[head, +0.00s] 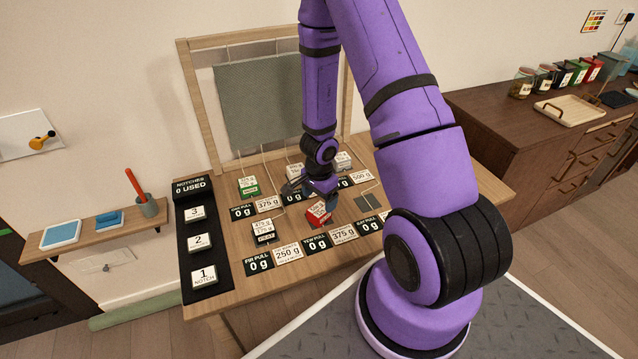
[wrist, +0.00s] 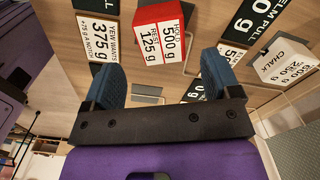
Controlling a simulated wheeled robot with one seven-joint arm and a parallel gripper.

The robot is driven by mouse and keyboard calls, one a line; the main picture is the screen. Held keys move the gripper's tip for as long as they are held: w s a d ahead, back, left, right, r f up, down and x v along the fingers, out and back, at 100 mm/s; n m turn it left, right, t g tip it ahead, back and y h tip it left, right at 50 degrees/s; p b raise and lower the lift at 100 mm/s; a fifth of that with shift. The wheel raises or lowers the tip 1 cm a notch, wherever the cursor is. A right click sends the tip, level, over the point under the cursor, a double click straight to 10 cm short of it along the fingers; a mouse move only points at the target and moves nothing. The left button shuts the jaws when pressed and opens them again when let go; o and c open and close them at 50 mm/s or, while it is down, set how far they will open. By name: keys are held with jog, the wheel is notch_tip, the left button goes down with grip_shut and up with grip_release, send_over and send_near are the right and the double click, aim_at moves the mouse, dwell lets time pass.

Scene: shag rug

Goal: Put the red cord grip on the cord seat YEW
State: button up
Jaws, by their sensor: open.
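The red cord grip (head: 319,214) is a small red block with a white top label, standing on the wooden board behind the YEW PULL label (head: 316,243), which reads 0 g. It also shows in the wrist view (wrist: 172,52), marked holds 500 g, rest 125 g. Grey patches show near it there, but I cannot tell whether it sits on the YEW seat. My gripper (head: 312,193) is just behind and above it in the head view. In the wrist view my open gripper (wrist: 160,68) has its two blue fingers apart, with nothing between them.
A white-topped PEAT block (head: 265,232) stands left of the red grip. An empty grey seat (head: 367,203) lies to its right. A green-fronted block (head: 249,187) and pale blocks, one marked CHALK (wrist: 285,62), stand further back. Notch buttons (head: 199,241) line the board's left side.

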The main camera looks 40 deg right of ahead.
jog(key=shift+r, duration=2.6)
notch_tip(320, 180, up, 13)
jog(key=n+t+y, duration=0.2)
jog(key=n, duration=0.2)
send_over(319, 209)
jog(key=w+a, duration=0.2)
jog(key=a, duration=0.4)
jog(key=s+a+r+n+y, duration=0.15)
jog(key=a+r+n, duration=0.25)
jog(key=r, duration=0.7)
jog(key=s+r+n+t+h, duration=0.3)
jog(key=s+r+n, duration=0.5)
jog(key=s+r, duration=0.8)
jog(key=s, duration=0.3)
jog(key=shift+a+r+n, duration=0.3)
jog(key=shift+a+r, duration=0.05)
jog(key=shift+a, duration=0.05)
jog(key=shift+h, duration=0.25)
